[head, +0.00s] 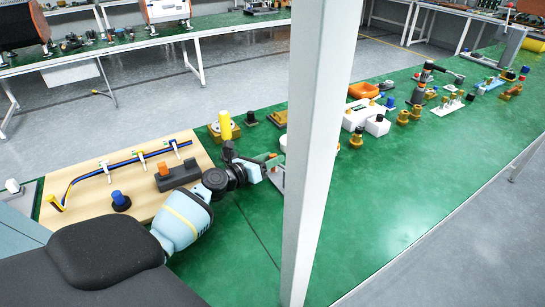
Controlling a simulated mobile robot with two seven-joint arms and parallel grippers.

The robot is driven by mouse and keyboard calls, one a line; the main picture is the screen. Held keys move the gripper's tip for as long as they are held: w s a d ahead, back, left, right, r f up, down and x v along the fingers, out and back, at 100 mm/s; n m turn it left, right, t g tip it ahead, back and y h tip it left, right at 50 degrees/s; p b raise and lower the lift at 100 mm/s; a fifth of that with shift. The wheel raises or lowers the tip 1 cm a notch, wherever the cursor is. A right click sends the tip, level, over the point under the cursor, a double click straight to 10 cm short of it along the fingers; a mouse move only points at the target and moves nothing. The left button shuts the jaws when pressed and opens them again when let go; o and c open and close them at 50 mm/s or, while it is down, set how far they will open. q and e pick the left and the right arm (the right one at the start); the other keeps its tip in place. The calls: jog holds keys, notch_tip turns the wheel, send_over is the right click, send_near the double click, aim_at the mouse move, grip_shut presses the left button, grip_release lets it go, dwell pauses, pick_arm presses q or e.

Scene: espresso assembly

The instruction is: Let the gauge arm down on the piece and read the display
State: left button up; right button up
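My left gripper (268,163) reaches in over the green bench, just left of the white post. Its fingers are small and dark here, and I cannot tell whether they are open or shut. A grey plate-like object (278,179) sits beside the fingers, partly hidden by the post. It may be part of the gauge, but I cannot make out a gauge arm, a piece under it or a display. Whether the gripper touches it is unclear. My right gripper is not in view.
A white post (312,160) blocks the middle of the view. A wooden board (130,177) with blue cable and clips lies left. A yellow cylinder (225,125) stands behind my gripper. White boxes (376,125) and brass parts (403,117) stand right; the front-right green surface (400,205) is clear.

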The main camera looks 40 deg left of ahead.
pick_arm(q)
jog(key=shift+f+p+v, duration=0.15)
jog(key=shift+p+v, duration=0.05)
jog(key=shift+v, duration=0.55)
jog(key=shift+f+p+v, duration=0.2)
jog(key=shift+v, duration=0.55)
jog(key=shift+s+a+r, duration=0.1)
jog(key=shift+s+r, duration=0.15)
jog(key=shift+s, duration=0.45)
jog(key=shift+p+v, duration=0.65)
jog(key=shift+v, duration=0.9)
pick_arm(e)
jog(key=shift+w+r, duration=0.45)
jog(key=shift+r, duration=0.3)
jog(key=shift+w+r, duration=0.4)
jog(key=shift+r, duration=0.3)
pick_arm(q)
jog(key=shift+r, duration=0.1)
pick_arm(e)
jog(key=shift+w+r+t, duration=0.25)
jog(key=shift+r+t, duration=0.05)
